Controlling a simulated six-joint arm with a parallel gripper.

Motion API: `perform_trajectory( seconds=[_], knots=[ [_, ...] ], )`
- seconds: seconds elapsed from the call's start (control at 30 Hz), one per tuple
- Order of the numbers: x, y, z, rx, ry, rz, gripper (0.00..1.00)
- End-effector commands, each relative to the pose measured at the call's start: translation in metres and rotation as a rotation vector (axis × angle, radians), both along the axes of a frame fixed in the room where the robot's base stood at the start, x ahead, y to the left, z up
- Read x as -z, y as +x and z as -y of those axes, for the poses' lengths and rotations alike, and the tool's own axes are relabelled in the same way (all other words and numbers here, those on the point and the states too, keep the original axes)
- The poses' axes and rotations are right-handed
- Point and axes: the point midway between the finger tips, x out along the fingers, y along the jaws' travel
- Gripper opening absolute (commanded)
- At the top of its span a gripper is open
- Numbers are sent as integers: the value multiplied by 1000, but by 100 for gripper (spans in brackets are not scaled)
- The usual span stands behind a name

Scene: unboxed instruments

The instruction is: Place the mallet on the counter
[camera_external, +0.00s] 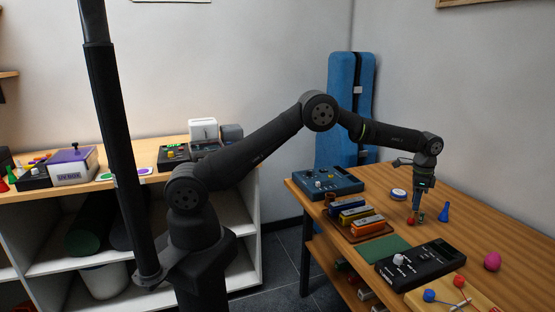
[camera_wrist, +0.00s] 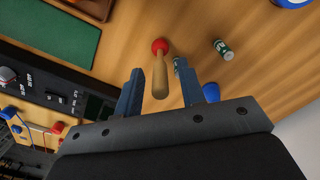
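The mallet has a red ball head (camera_external: 411,221) and a pale wooden handle. It is over the right wooden table (camera_external: 470,222), below my gripper (camera_external: 421,190). In the wrist view, the mallet's handle (camera_wrist: 160,78) points up toward the camera, with the red head at its far end. My gripper (camera_wrist: 160,88) is open, with its fingers on either side of the handle and gaps visible on both sides. I cannot tell whether the head touches the table. A wooden counter (camera_external: 136,184) with white shelves stands at the left.
Small green-and-white cylinders (camera_wrist: 223,49) and a blue cone-shaped piece (camera_external: 445,212) are close to the mallet. A black meter (camera_external: 414,263), a green mat (camera_external: 383,249) and a pink egg (camera_external: 492,261) share the table. The left counter holds a purple-topped box (camera_external: 73,165) and other items.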

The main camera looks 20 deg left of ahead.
Motion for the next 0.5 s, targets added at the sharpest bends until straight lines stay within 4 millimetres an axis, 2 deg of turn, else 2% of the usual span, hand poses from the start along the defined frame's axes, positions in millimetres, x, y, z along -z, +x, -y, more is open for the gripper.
perform_trajectory(
  seconds=[0.03,0.3,0.5],
  knots=[
    [-12,0,1,0,-4,2,36],
    [-70,0,1,0,-3,2,36],
    [-95,0,0,0,-1,1,38]
  ],
)
